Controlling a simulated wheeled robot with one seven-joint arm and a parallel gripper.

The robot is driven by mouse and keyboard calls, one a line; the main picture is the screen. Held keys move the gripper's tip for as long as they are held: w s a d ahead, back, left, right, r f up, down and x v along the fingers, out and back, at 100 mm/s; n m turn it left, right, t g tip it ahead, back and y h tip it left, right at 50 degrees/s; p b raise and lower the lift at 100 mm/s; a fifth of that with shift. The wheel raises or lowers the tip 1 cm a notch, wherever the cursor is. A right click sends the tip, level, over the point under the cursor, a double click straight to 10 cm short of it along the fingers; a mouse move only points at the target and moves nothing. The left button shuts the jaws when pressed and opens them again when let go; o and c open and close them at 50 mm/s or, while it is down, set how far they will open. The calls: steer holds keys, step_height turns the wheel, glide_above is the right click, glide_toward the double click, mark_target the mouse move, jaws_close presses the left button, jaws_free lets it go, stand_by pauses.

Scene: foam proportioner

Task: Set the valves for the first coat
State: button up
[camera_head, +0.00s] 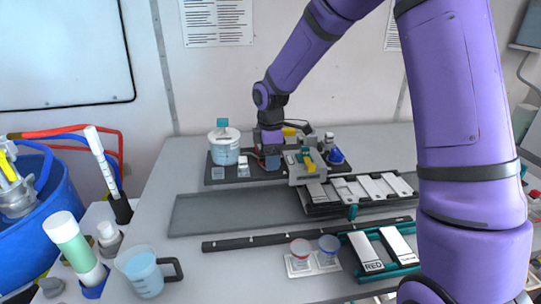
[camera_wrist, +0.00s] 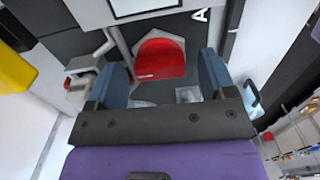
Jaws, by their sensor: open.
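The proportioner (camera_head: 303,172) stands at the back of the bench, a grey block with small coloured parts. A blue knob (camera_head: 336,156) is at its right, and a yellow-and-green part (camera_head: 308,159) is on its front. My gripper (camera_head: 272,163) is at the left side of the block, pointing down. In the wrist view my gripper (camera_wrist: 162,62) is open, with a red knob (camera_wrist: 161,58) lying between its two blue-grey fingers in the picture. I cannot tell how deep the fingers reach around it. The red knob is hidden in the head view. A letter A shows near the right finger.
A clear tank (camera_head: 224,150) stands left of the block. Slotted white plates (camera_head: 372,188) lie in front of it. A grey tray (camera_head: 235,213) is empty.

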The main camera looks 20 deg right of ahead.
steer(key=c, duration=0.9)
steer(key=shift+c, duration=0.2)
steer(key=shift+m, duration=0.4)
steer(key=m, duration=0.3)
steer(key=shift+m, duration=0.4)
steer(key=m, duration=0.4)
steer(key=shift+m, duration=0.3)
steer(key=m, duration=0.8)
steer(key=shift+m, duration=0.3)
